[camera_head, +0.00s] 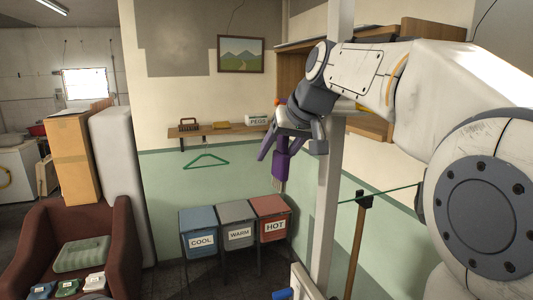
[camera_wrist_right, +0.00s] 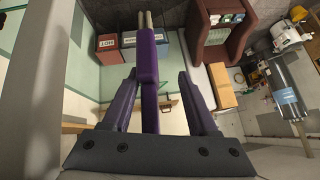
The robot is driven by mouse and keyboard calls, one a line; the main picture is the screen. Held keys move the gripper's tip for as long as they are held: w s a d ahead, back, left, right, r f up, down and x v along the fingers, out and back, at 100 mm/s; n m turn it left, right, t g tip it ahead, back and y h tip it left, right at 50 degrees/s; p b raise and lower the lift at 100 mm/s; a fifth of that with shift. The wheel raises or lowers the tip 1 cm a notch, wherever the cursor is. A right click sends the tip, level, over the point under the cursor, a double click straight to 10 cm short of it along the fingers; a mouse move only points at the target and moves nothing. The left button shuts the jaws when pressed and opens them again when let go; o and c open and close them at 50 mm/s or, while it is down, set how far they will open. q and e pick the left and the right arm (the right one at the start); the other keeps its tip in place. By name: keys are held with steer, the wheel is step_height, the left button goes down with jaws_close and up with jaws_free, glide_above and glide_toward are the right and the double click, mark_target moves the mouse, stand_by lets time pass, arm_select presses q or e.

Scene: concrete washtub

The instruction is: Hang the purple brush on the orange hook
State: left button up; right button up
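The purple brush (camera_head: 281,163) hangs bristles down below my right gripper (camera_head: 292,148) in the head view. In the right wrist view the brush (camera_wrist_right: 148,62) lies between the two spread fingers of this gripper (camera_wrist_right: 157,76). A clear gap shows between the brush and the right-hand finger; the brush is close to the left-hand finger. The gripper looks open around it. A small orange spot, likely the orange hook (camera_head: 277,101), shows just above the gripper. Its contact with the brush is hidden by the gripper. My left gripper is not in view.
A wall shelf (camera_head: 217,131) with a pegs box (camera_head: 258,120) stands left of the gripper, with a green hanger (camera_head: 206,161) below. Labelled bins (camera_head: 236,213) stand underneath. A pale post (camera_head: 328,210) is close on the right. An armchair (camera_head: 122,240) is at lower left.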

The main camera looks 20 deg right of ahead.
steer(key=shift+s+d+r, duration=0.1)
steer(key=shift+s+r, duration=0.1)
steer(key=shift+r, duration=0.05)
steer(key=b+v, duration=0.2)
steer(key=v, duration=0.8)
steer(key=s+a+f+n+g+b, duration=0.1)
steer(key=s+a+f+g+b, duration=0.1)
steer(key=a+f, duration=0.5)
steer(key=s+a+f+n+g+y+b, duration=0.1)
steer(key=s+a+f+n+b, duration=0.15)
steer(key=f, duration=0.85)
steer(key=s+a+f+g+b, duration=0.1)
steer(key=a+f+g+b, duration=0.1)
steer(key=a+f, duration=0.55)
steer(key=s+f+n+g+h+b, duration=0.1)
steer(key=s+f+n+b, duration=0.1)
steer(key=s+f, duration=0.6)
steer(key=s+f+n+g+b, duration=0.1)
steer(key=s+f+n+b, duration=0.1)
steer(key=s+f, duration=0.7)
step_height(320, 180, down, 7)
steer(key=shift+a+r+n+g+h, duration=0.15)
steer(key=shift+r+n+g+h, duration=0.05)
steer(key=shift+n+g+h, duration=0.2)
